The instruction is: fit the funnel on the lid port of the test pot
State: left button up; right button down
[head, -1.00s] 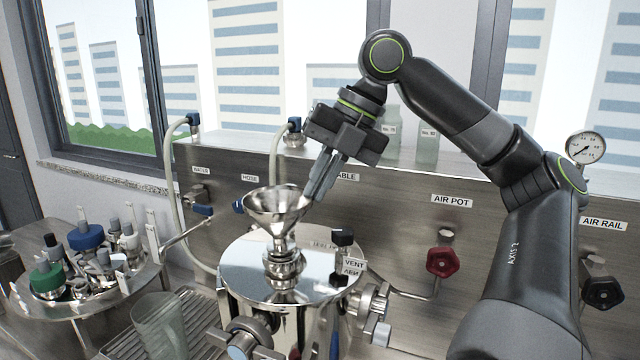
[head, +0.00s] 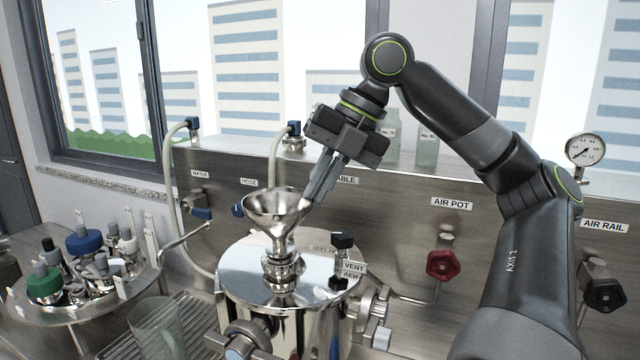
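A shiny steel funnel (head: 275,208) stands upright over the lid port (head: 283,270) of the test pot, its stem pointing down at the port. I cannot tell whether the stem is fully seated. The test pot (head: 300,325) is a steel vessel with a flat mirror-like lid (head: 240,275). My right gripper (head: 312,198) comes down from the upper right, and its fingertips are at the right rim of the funnel. The fingers look close together on the rim. My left gripper is not in view.
A round tray (head: 75,305) with several fittings and colored caps stands at the left. A clear beaker (head: 157,328) stands in front of it. A black valve with a VENT tag (head: 353,267) rises on the lid's right. A red knob (head: 443,265) is on the panel behind.

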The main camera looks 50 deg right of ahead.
jog(key=shift+f+b, duration=0.35)
dwell(0.4)
dwell(0.4)
jog(key=c, duration=1.5)
grip_release()
jog(key=shift+c, duration=0.2)
jog(key=shift+o, duration=0.2)
jog(key=shift+o, duration=1.3)
jog(key=shift+r, duration=0.15)
notch_tip(320, 180, up, 8)
jog(key=p, duration=0.7)
jog(key=shift+p, duration=0.4)
